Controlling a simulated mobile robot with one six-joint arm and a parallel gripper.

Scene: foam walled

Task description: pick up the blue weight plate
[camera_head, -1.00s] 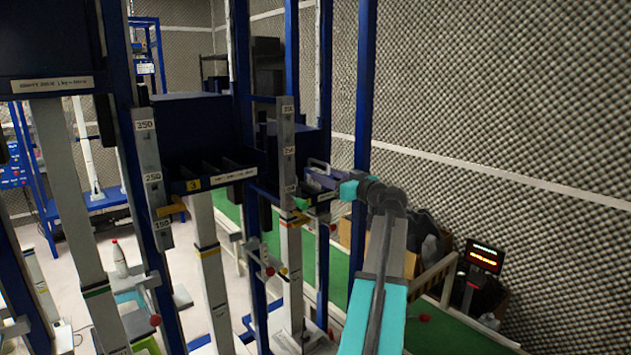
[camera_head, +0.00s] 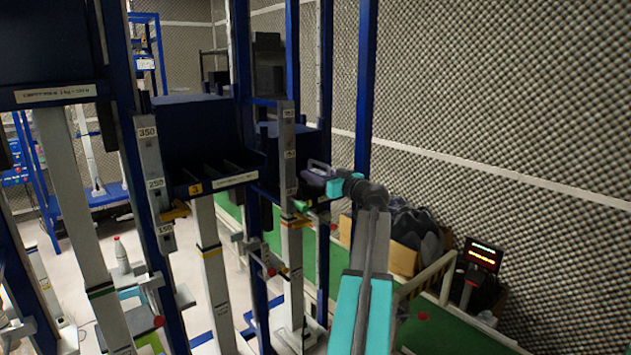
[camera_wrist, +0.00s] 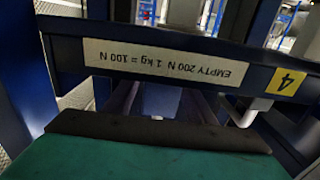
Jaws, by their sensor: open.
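I cannot clearly pick out a blue weight plate in either view; it may be hidden in the dark rack. My gripper (camera_head: 314,172) is at the end of my teal and grey arm, beside a dark blue tray in the middle of the head view. It is small there and partly merges with the dark parts behind. In the wrist view, a dark blue tray edge (camera_wrist: 60,38) crosses close in front. It bears an upside-down white label (camera_wrist: 165,62) reading "EMPTY 200 N 1 kg = 100 N" and a yellow "4" tag (camera_wrist: 286,81). I see nothing held.
Blue uprights (camera_head: 364,90) and grey numbered posts (camera_head: 153,180) stand close around my arm. A dark tray with a yellow "3" tag (camera_head: 195,188) is left of my gripper. A cardboard box (camera_head: 404,257), a wooden rail (camera_head: 448,280) and a red-lit display (camera_head: 483,254) are at right.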

